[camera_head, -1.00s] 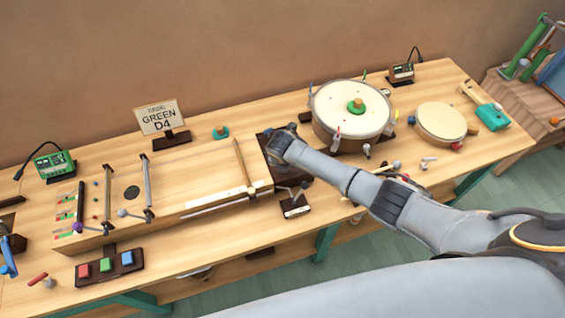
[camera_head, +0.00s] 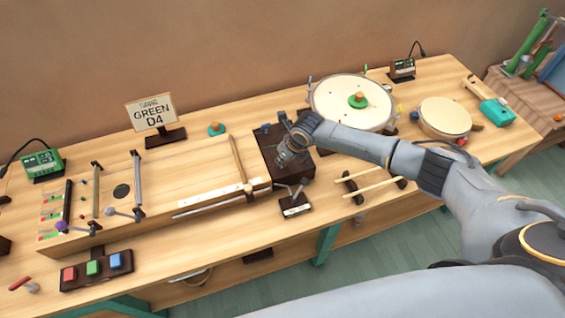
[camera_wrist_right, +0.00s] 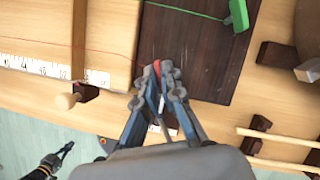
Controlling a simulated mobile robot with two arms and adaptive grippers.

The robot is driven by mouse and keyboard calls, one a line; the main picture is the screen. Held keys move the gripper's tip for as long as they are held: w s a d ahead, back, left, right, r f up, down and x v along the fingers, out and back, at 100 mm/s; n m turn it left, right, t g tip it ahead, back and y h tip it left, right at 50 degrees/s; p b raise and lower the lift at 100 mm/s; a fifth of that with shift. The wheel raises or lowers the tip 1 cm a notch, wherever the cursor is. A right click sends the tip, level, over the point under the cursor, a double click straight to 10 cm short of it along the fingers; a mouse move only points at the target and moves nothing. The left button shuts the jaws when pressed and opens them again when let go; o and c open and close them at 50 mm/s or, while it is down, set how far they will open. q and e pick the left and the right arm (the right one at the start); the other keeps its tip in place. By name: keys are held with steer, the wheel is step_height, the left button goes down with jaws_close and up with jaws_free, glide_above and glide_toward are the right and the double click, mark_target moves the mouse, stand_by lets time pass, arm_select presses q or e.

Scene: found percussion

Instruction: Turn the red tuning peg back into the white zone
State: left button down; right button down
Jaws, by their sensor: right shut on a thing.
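The red tuning peg (camera_wrist_right: 157,67) shows as a small red piece between the fingertips of my right gripper (camera_wrist_right: 157,80) in the right wrist view. That gripper is shut on it, at the left edge of the dark brown peg block (camera_wrist_right: 188,50). The fingers hide most of the peg, and I cannot make out its white zone. A red string (camera_wrist_right: 70,48) runs to the peg from the left. A green peg (camera_wrist_right: 238,14) with a green string stands farther up on the block. In the head view my right gripper (camera_head: 284,158) is over the dark block (camera_head: 270,146). A dark gripper, apparently my left (camera_wrist_right: 62,153), shows at lower left.
The long wooden string board (camera_head: 170,187) lies left of the block. A small dark stand (camera_head: 295,207) is close in front. Two drumsticks (camera_head: 370,187) on rests and a large drum (camera_head: 352,103) are to the right. A GREEN D4 sign (camera_head: 152,112) stands behind.

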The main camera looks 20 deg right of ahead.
steer(key=shift+f+n+b, duration=0.15)
steer(key=shift+n+b, duration=0.15)
steer(key=shift+b, duration=0.05)
steer(key=shift+s, duration=0.1)
steer(key=c, duration=1.5)
jaws_free()
steer(key=shift+r, duration=0.2)
steer(key=v, duration=1.1)
steer(key=shift+d+r, duration=0.15)
steer(key=shift+r, duration=0.25)
